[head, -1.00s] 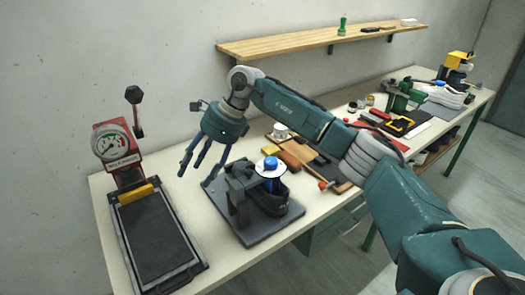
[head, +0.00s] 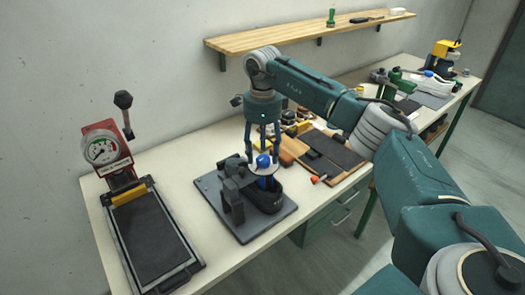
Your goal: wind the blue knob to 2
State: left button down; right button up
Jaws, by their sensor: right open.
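The blue knob (head: 263,161) sits on top of a white disc (head: 264,169) on a dark grey fixture (head: 232,197), which stands on a grey base plate (head: 248,226) on the table. My right gripper (head: 263,150) points down directly above the knob, its open fingers on either side of it. I cannot tell whether the fingers touch the knob. Any marks or numbers on the disc are too small to read. My left gripper is not in view.
A red press with a round gauge (head: 102,148) and a black bed (head: 150,238) stands to the left. A board with a dark pad (head: 333,152) and an orange-red ball (head: 314,180) lie to the right. A wooden shelf (head: 285,36) hangs behind.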

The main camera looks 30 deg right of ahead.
jog(key=shift+f, duration=0.75)
jog(key=c, duration=1.1)
jog(key=shift+c, duration=0.2)
